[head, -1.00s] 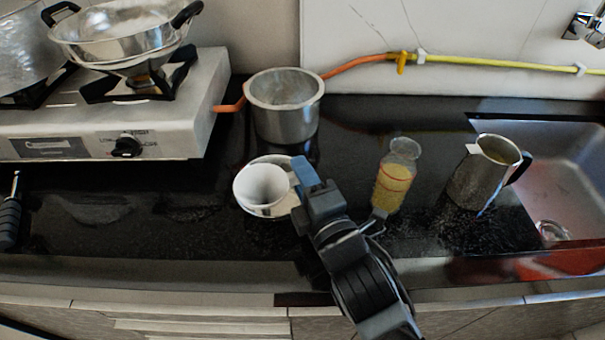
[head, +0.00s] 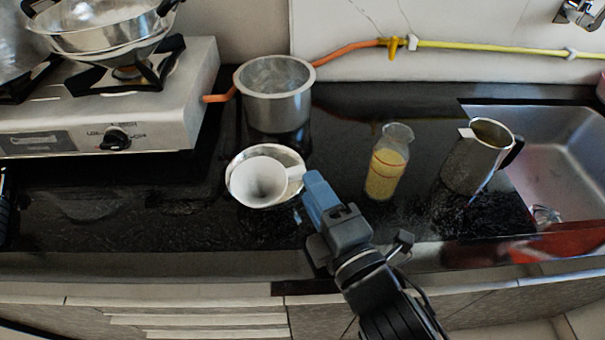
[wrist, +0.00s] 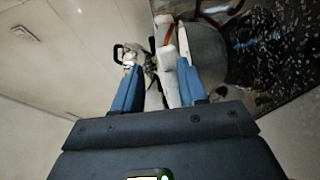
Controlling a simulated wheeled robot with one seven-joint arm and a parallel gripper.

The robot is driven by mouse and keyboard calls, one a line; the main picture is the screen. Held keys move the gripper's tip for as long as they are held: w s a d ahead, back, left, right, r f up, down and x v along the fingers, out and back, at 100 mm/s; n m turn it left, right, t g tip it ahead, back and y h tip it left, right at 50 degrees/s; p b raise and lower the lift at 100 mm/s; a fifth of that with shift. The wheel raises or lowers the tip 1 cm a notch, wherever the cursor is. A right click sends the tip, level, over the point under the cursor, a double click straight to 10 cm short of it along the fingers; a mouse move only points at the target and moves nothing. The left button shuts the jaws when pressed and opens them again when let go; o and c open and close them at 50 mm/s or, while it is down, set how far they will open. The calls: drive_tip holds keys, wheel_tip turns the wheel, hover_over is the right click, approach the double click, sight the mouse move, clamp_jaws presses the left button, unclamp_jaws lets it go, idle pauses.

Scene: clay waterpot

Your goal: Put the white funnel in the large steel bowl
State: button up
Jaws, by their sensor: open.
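The white funnel (head: 259,182) appears to sit inside a shallow steel bowl (head: 293,157) on the black counter. Its wide mouth faces up, and a short white tab points right. My gripper (head: 314,187) is just right of the funnel, its open fingers near the tab. In the wrist view, a white part, likely the funnel's tab (wrist: 166,72), shows between the blue fingers of my gripper (wrist: 157,82), closer to the right finger. Whether it touches a finger is unclear. The bowl's contact with the funnel is hidden.
A deep steel pot (head: 275,108) stands behind the bowl. A flask of yellow liquid (head: 384,172) and a steel jug (head: 470,160) stand right, by the sink (head: 565,150). A stove (head: 185,105) with a two-handled pan (head: 105,40) is at left. The counter's front left is clear.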

drive_tip(key=shift+v, duration=2.05)
drive_tip(key=shift+d, duration=0.1)
drive_tip(key=s+d+m, duration=0.1)
drive_tip(key=s+d+f+m, duration=0.1)
drive_tip(key=s+d, duration=0.1)
drive_tip(key=s+d+f+m, duration=0.1)
drive_tip(key=shift+s+d+f+g+h, duration=0.25)
drive_tip(key=shift+s+d+g+h, duration=0.05)
drive_tip(key=shift+s+d+h, duration=0.1)
drive_tip(key=s+d+m+h, duration=0.1)
drive_tip(key=s+d+m, duration=0.2)
drive_tip(key=s+m, duration=0.3)
drive_tip(key=s+d+r+m+g+h, duration=0.1)
drive_tip(key=s+d+m+h, duration=0.1)
drive_tip(key=s+d+m, duration=0.2)
drive_tip(key=s+d+r+m+h, duration=0.1)
drive_tip(key=s+d+m+h, duration=0.1)
drive_tip(key=s+m, duration=0.7)
drive_tip(key=s+d, duration=0.1)
drive_tip(key=s, duration=0.2)
drive_tip(key=shift+d, duration=0.3)
drive_tip(key=shift+r, duration=0.15)
drive_tip(key=shift+r, duration=0.1)
